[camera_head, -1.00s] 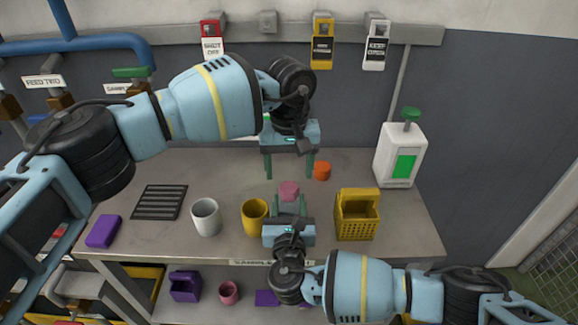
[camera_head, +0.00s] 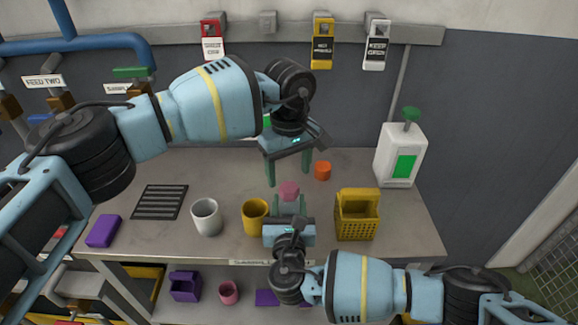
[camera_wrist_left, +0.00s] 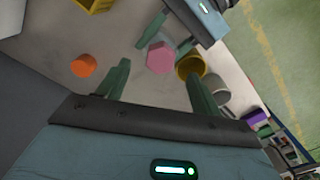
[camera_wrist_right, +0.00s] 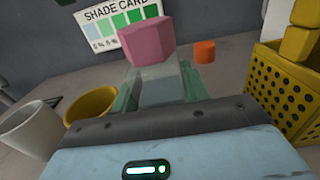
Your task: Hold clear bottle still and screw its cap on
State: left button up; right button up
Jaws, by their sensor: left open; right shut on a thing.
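The clear bottle (camera_wrist_right: 160,85) stands between the fingers of my right gripper (camera_head: 289,205), which is shut on it. The pink hexagonal cap (camera_head: 289,190) sits on top of the bottle; I cannot tell how far it is threaded. It also shows in the right wrist view (camera_wrist_right: 146,42). My left gripper (camera_head: 290,174) is open and empty, with its fingers pointing down above and behind the cap. In the left wrist view the pink cap (camera_wrist_left: 160,57) appears between the spread fingers, apart from them. Most of the bottle is hidden in the head view.
An orange cylinder (camera_head: 322,171) stands right of the left gripper. A yellow cup (camera_head: 254,215) and a white cup (camera_head: 206,217) stand left of the bottle, a yellow basket (camera_head: 357,217) right. A white canister (camera_head: 400,155) stands at the back right. A black rack (camera_head: 159,202) lies left.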

aim_at(289, 187)
pick_arm(q)
jog(key=shift+f, duration=1.8)
jog(key=c, duration=1.3)
jog(key=shift+o, duration=0.2)
jog(key=m, duration=0.6)
jog(key=m, duration=0.6)
